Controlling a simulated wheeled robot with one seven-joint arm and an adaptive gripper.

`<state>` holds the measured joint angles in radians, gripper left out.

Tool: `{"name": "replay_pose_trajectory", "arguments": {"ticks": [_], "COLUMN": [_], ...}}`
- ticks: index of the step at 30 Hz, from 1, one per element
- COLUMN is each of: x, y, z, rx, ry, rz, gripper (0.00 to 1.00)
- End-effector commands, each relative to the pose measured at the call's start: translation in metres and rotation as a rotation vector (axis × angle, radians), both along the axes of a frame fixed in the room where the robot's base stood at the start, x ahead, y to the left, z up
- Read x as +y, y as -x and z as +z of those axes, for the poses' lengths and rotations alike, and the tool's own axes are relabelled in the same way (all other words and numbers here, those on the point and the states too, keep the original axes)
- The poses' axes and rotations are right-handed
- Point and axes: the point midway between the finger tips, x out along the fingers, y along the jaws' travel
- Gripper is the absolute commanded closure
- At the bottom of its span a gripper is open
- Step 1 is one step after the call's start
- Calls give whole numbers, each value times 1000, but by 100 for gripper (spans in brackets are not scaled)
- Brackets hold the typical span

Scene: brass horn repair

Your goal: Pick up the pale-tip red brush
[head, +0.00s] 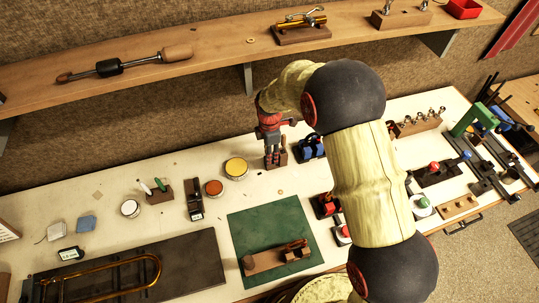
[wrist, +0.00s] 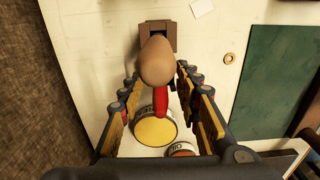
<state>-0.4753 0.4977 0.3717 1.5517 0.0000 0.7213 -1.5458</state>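The pale-tip red brush shows in the wrist view, with a rounded tan tip (wrist: 157,60) and a red handle (wrist: 160,103). It lies between the fingers of my gripper (wrist: 157,84), with gaps visible on both sides. My gripper is open. A brown block holder (wrist: 157,35) is just beyond the tip; how the brush meets it is hidden. In the head view my gripper (head: 272,142) points down over the brown holder near the back of the bench, and the brush cannot be clearly made out there.
A yellow-topped tin (head: 236,168) and an orange-red tin (head: 214,187) stand close left of the gripper. Blue-handled tools (head: 310,147) stand close right. A green mat (head: 240,215) lies in front. A wooden shelf (head: 210,55) runs above the bench along the wall.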

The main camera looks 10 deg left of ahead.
Motion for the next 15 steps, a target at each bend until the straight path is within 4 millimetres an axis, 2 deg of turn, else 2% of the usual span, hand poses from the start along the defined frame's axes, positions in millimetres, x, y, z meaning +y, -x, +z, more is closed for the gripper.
{"name": "replay_pose_trajectory", "arguments": {"ticks": [4,15], "x": [0,0], "y": [0,0], "z": [1,1], "rx": [-1,-1], "ry": [0,0], "rz": [0,0], "gripper": [68,89]}}
